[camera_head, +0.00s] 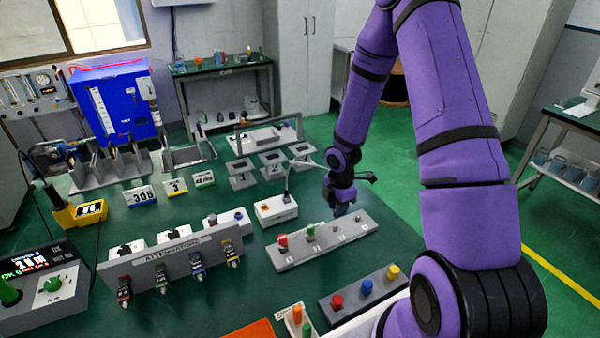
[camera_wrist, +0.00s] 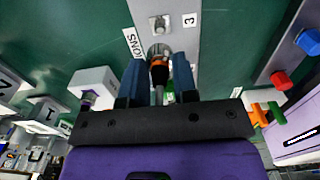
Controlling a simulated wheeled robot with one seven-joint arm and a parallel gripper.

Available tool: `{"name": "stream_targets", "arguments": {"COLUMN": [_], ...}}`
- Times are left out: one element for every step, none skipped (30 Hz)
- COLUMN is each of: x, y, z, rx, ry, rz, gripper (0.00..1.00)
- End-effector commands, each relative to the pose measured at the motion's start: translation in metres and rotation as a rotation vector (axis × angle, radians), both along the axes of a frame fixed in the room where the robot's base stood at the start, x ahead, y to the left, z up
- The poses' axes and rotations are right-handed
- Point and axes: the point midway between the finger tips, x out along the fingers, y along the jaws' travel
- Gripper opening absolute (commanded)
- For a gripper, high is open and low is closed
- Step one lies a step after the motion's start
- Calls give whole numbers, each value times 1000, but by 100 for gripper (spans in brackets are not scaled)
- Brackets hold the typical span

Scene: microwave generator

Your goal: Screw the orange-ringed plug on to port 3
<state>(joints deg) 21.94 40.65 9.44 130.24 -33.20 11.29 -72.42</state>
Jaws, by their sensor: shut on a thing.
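My gripper (camera_wrist: 159,80) is shut on the orange-ringed plug (camera_wrist: 159,72), which sits between its two blue-grey fingers. In the wrist view, a port with a metal fitting (camera_wrist: 160,23) shows on the grey port block beside the printed number 3 (camera_wrist: 190,20). The plug's silver end lies over the block near this port; I cannot tell whether it touches anything. In the head view, my gripper (camera_head: 340,206) is over the right part of the port block (camera_head: 290,262), and the held plug is not clear there. A red plug (camera_head: 283,240) and a green plug (camera_head: 310,230) stand on the block's left part.
A darker block with red, blue and yellow knobs (camera_head: 366,287) lies in front of the port block. A white box (camera_head: 276,210) stands behind it. The attenuator rack (camera_head: 180,256) is to the left. Green table shows bare between the rack and the port block.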

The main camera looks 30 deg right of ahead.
Motion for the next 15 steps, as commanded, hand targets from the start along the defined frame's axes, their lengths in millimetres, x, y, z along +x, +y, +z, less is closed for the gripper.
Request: {"name": "stream_targets", "arguments": {"x": [0, 0, 0, 0, 0, -1, 0, 0, 0, 0, 0, -1, 0, 0, 0], "y": [1, 1, 1, 1, 1, 1, 1, 1, 1, 1, 1, 1, 1, 1, 1], "z": [-5, -8, -11, -13, -16, -20, -22, -25, -28, -30, -32, -35, -37, -38, -40], "rx": [1, 1, 1, 0, 0, 0, 1, 1, 1, 1, 1, 1, 1, 1, 1], "ry": [2, 1, 1, 2, 2, 2, 2, 1, 1, 2, 2, 2, 1, 1, 1], "rz": [3, 6, 9, 10, 12, 13, 15, 16, 19, 20, 22, 24, 25, 27, 28], "gripper": [0, 0, 0, 0, 0, 0, 0, 0, 0, 0, 0, 0, 0, 0, 0]}}
